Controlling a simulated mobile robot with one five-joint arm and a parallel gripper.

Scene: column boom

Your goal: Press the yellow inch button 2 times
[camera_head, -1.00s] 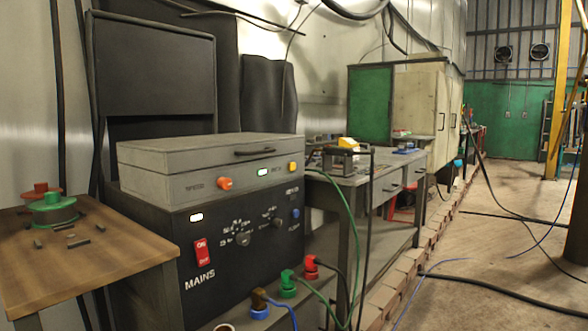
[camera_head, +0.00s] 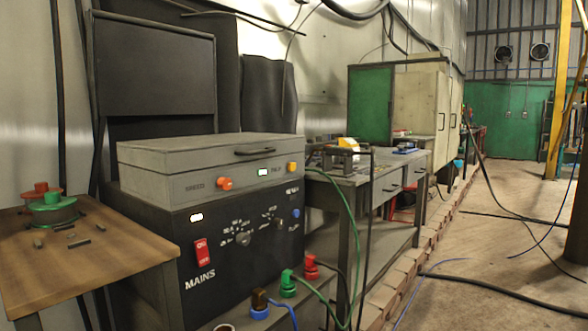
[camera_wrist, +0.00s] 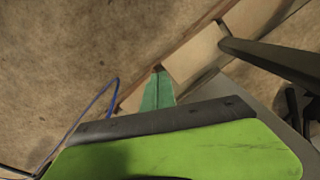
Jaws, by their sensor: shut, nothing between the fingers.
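The yellow button (camera_head: 292,167) sits at the right end of the front of the grey upper box (camera_head: 222,180), beside a small lit green-white window. An orange knob (camera_head: 224,183) is on the same face, further left. My gripper (camera_wrist: 157,72) shows only in the wrist view, as narrow teal fingers closed together with a seam between them, beyond a lime-green body with a dark edge. It holds nothing and points over floor and bricks. The button does not show in the wrist view, so its distance from the gripper cannot be told.
The black mains cabinet (camera_head: 240,258) under the box has a red switch (camera_head: 202,252). Green, red and blue plugs with cables stand in front. A wooden table (camera_head: 95,262) is at left, a metal bench (camera_head: 365,185) at right. Cables cross the floor at right, otherwise largely open.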

